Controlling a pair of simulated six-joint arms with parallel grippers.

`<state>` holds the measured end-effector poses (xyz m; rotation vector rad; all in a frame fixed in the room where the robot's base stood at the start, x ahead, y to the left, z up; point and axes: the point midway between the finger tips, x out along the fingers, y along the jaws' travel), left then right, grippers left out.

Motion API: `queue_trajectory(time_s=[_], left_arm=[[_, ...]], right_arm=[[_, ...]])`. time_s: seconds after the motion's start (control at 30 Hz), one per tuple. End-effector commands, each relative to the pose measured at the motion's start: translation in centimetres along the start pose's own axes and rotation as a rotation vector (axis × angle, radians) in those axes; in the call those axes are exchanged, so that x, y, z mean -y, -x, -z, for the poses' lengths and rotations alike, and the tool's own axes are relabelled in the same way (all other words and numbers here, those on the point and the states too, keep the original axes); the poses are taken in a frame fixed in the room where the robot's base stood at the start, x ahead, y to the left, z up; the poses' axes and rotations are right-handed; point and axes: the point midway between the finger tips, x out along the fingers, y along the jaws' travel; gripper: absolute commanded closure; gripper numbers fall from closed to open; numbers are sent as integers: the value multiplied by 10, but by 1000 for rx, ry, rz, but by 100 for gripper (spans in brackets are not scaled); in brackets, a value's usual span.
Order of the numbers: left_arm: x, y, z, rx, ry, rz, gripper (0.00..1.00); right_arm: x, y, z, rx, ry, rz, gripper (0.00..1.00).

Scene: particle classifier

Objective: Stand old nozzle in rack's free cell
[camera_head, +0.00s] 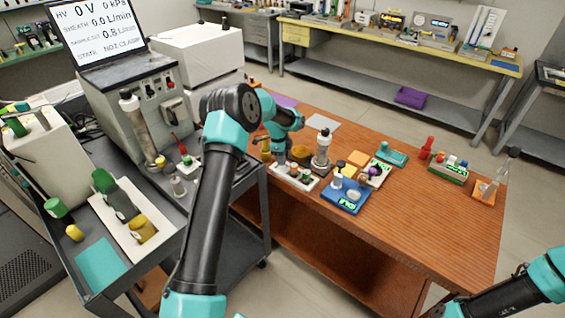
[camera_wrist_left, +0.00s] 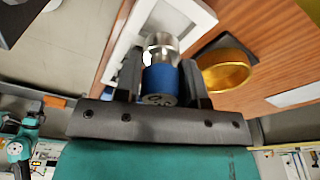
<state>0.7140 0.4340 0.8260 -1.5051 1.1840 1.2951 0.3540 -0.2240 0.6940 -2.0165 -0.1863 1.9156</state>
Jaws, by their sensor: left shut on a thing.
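The nozzle (camera_wrist_left: 160,82), a blue cylinder with a silver end, is between the fingers of my left gripper (camera_wrist_left: 160,75) in the left wrist view. The gripper is shut on it. In the head view my left gripper (camera_head: 277,150) is partly hidden by its own arm, and I cannot make out the nozzle there. A white rack (camera_head: 285,180) with several small pieces in it sits on the wooden table, just in front of the gripper. A white frame (camera_wrist_left: 196,22), perhaps this rack, lies beyond the nozzle in the left wrist view; whether they touch is unclear.
A gold round dish (camera_wrist_left: 226,70) is close beside the gripper. A metal cylinder (camera_head: 322,150) stands upright right of the rack. A blue tray (camera_head: 344,203) with small parts is further right. The wooden table (camera_head: 430,220) is clear at front right.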

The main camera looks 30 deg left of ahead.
Motion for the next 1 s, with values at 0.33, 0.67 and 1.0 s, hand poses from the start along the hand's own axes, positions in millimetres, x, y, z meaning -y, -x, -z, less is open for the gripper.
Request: queue_trajectory(time_s=[0.33, 0.67, 1.0], left_arm=[[4, 0, -1, 0, 1, 1, 88], [5, -34, -7, 0, 2, 1, 88], [5, -36, -7, 0, 1, 1, 88]], right_arm=[[0, 0, 0, 0, 0, 0, 57], [0, 0, 0, 0, 0, 0, 57], [0, 0, 0, 0, 0, 0, 57]])
